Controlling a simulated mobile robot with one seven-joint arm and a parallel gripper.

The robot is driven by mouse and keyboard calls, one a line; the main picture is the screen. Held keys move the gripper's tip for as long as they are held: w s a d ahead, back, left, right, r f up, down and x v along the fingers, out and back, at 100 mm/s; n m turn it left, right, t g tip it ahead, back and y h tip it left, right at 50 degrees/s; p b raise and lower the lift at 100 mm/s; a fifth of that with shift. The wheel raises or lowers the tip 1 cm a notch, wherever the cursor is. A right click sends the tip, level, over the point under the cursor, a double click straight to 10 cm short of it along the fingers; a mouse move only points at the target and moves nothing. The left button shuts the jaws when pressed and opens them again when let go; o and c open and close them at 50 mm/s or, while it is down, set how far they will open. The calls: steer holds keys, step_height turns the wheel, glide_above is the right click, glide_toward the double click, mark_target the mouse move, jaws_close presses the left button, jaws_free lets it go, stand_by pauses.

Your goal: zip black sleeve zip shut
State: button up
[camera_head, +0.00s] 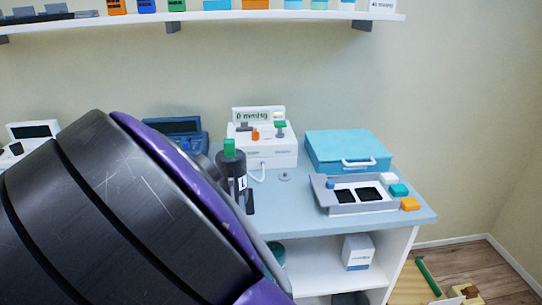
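I cannot pick out the black sleeve or its zip for certain. A dark upright cylinder (233,181) with a green top and a white label stands on the blue-grey counter (290,206), partly covered by my arm; I cannot tell whether it belongs to the sleeve. My own large black and purple arm fills the lower left and hides much of the counter. My gripper is not in view.
A white unit (270,152) reading "0 mmHg" stands at the back, with a teal case (347,146) to its right. A grey tray (335,206) with dark pads lies in front of the case. A white box (358,252) sits on the shelf below.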

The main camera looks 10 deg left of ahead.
mark_target(231, 183)
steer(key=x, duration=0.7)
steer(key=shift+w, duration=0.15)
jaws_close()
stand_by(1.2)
